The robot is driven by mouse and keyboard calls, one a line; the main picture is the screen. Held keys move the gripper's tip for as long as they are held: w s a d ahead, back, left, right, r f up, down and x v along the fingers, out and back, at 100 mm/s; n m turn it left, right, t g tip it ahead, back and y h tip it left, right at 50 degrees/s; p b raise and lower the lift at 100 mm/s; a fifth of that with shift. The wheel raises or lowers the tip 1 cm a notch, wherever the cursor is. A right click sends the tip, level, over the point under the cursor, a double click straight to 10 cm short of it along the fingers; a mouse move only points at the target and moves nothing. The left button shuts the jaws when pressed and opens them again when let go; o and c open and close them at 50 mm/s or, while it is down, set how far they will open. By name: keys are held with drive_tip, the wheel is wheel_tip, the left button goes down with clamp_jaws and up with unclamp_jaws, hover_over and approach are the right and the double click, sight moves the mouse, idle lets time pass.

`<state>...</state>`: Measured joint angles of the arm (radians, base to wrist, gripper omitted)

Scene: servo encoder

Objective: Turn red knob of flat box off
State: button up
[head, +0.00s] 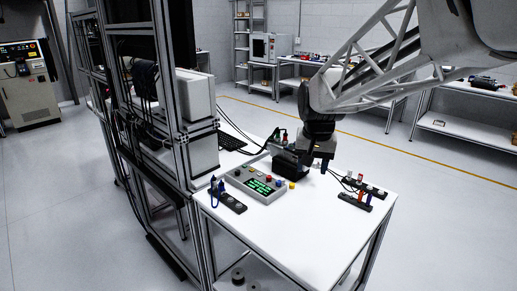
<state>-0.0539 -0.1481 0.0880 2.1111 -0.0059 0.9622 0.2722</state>
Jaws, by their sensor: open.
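A flat grey box (237,182) with a lit green display (258,186) lies on the white table. A small red spot, which looks like the red knob (268,178), shows near its upper right edge; its turn position is too small to tell. My gripper (318,168) hangs from the arm above the table, to the right of the grey box and beside a black box (290,164). The gripper is open and appears apart from the red knob. Its fingertips are small and dark, and I see nothing between them.
Blue (281,182) and yellow (292,185) pieces are near the grey box's right end. A black strip with blue plugs (228,201) lies at left; strips with red plugs (356,199) and cables lie at right. A metal frame (180,130) borders the table's left. The table's front is clear.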

drive_tip(key=w+a+f+m, duration=0.1)
drive_tip(key=w+a+f, duration=0.15)
drive_tip(key=w, duration=0.65)
drive_tip(key=w+a+f, duration=0.1)
drive_tip(key=w+f, duration=0.2)
drive_tip(key=w, duration=0.6)
drive_tip(key=m+g, duration=0.1)
drive_tip(key=m, duration=0.1)
approach(269, 176)
drive_tip(key=shift+s+d+f, duration=0.15)
drive_tip(key=shift+s+f, duration=0.1)
drive_tip(key=shift+f, duration=0.05)
drive_tip(key=shift+w+f, duration=0.35)
drive_tip(key=shift+w, duration=0.05)
drive_tip(key=shift+f, duration=3.9)
drive_tip(key=shift+c, duration=0.3)
